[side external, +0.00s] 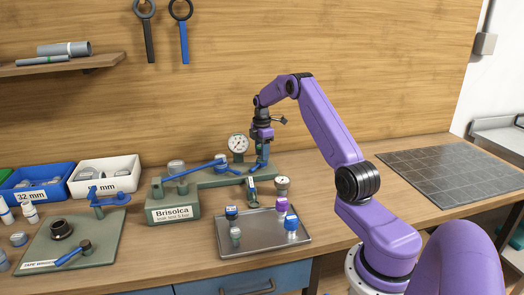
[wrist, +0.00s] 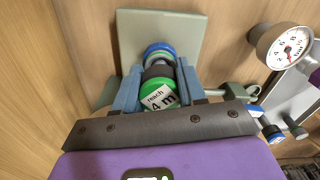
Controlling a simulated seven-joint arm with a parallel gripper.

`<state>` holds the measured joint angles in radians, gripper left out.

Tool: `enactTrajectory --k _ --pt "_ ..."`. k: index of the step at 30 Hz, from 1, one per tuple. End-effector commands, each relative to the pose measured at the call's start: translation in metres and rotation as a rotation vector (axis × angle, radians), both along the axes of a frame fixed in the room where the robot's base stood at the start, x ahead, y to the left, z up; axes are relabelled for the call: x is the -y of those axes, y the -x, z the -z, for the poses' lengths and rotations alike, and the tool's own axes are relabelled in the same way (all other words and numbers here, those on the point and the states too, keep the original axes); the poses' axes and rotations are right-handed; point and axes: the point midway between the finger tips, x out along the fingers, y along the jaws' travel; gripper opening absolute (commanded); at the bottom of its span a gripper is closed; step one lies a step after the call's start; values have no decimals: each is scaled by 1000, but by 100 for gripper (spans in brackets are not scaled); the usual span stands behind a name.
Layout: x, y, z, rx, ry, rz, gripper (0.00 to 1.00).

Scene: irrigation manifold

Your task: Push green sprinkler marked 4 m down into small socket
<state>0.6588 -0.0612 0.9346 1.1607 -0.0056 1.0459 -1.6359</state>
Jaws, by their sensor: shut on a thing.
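My gripper (wrist: 160,82) is shut on the green sprinkler (wrist: 162,97), whose label reads "reach 4 m" in the wrist view. Its blue fingers hold the sprinkler from both sides. Beyond the sprinkler a dark part and a blue ring (wrist: 159,49) line up with it, in front of a pale green plate (wrist: 185,22). In the side external view my gripper (side external: 259,167) points down over the right end of the green manifold (side external: 205,187). The sprinkler is not clearly visible there. The small socket cannot be made out, so I cannot tell whether the sprinkler touches it.
Blue-handled valves (side external: 203,167) lie along the manifold's left. The grey mat (side external: 455,175) at right is clear.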

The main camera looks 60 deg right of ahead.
Motion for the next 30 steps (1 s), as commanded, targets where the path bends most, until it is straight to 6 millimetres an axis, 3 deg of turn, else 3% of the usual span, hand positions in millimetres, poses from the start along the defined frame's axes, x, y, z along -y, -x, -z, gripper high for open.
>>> enactTrajectory --k 23,24,26,30 --pt "0 0 2 0 0 0 10" --pt "0 0 2 0 0 0 50" --pt "0 0 2 0 0 0 69" --pt "0 0 2 -1 -1 0 70"
